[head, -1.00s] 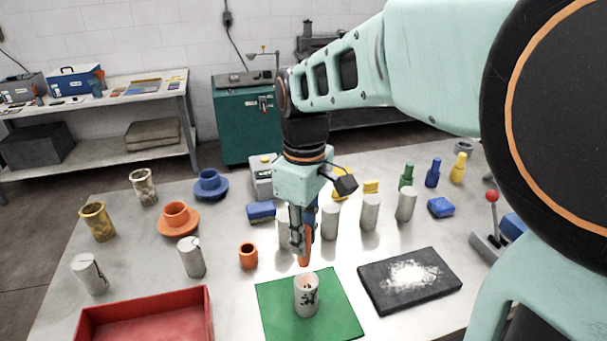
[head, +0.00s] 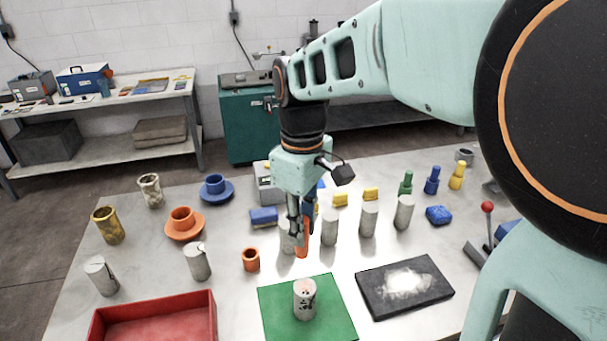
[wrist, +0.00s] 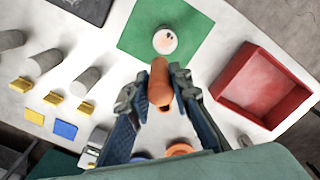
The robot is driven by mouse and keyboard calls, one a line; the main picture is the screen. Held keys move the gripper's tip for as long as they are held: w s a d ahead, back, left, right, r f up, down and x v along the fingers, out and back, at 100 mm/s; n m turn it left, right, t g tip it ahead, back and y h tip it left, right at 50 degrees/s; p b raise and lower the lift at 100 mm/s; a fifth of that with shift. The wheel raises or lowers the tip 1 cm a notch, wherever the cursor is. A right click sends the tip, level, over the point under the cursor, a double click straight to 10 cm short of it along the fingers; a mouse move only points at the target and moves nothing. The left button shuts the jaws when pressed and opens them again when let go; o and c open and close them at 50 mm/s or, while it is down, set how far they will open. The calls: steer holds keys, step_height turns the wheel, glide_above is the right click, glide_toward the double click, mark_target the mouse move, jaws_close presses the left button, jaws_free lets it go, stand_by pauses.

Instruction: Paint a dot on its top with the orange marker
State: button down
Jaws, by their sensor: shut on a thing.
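A pale grey cylinder (head: 304,303) stands upright on a green mat (head: 336,296), with dark marks on its side. In the wrist view its round top (wrist: 165,41) shows small dark and reddish marks, too small to tell apart. In the wrist view the marker (wrist: 159,82) sits between my two fingers.
A red tray (head: 208,315) lies left of the mat and a dark powdery slab (head: 372,303) lies right of it. Several grey cylinders (head: 330,228) stand behind. A small orange cup (head: 251,260) stands behind and left of the mat. A red-knobbed lever (head: 488,208) stands at the right.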

steer(key=shift+r, duration=0.1)
steer(key=shift+r+p, duration=0.2)
steer(key=shift+p, duration=1.65)
steer(key=shift+p, duration=0.7)
